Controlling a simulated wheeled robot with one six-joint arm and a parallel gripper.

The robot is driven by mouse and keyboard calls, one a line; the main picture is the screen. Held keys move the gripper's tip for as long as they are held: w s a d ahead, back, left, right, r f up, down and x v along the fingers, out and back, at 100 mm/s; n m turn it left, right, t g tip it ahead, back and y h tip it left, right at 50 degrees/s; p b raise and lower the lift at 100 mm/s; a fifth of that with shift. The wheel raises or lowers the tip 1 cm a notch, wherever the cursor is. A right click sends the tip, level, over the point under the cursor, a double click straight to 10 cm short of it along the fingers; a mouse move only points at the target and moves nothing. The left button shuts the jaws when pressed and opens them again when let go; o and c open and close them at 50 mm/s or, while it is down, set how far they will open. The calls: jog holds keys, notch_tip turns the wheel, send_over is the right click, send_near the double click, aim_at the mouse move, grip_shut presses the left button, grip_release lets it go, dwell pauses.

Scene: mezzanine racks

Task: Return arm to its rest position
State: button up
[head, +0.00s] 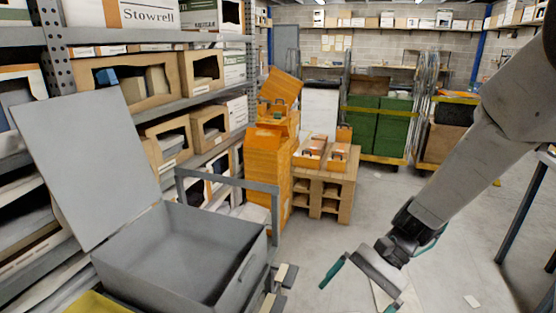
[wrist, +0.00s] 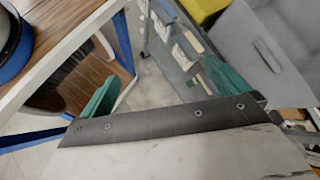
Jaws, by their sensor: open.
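My gripper (head: 363,288) hangs from my arm at the right of the head view, above the concrete floor. Its two green-tipped fingers are spread wide apart with nothing between them. In the wrist view my gripper (wrist: 168,90) also shows open and empty, with one green finger at the left and the other at the right. In the head view it is to the right of a grey open-lidded bin (head: 160,262) and apart from it.
Racks with open-fronted cardboard boxes (head: 130,78) line the left. Orange crates (head: 266,170) and a wooden pallet stack (head: 325,190) stand mid-room. Green crates (head: 378,128) are behind. A table leg (head: 522,212) stands at the right. The floor between is mostly clear.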

jog(key=s+d+r+n+t+h, duration=0.3)
jog(key=s+d+r, duration=0.3)
jog(key=r, duration=0.2)
jog(key=s+d+r+n+t+h, duration=0.3)
jog(key=s+d+r+n+h, duration=0.1)
jog(key=r, duration=0.4)
jog(key=shift+s+d+r+h, duration=0.25)
jog(key=shift+s+d+h, duration=0.65)
jog(key=shift+s, duration=0.5)
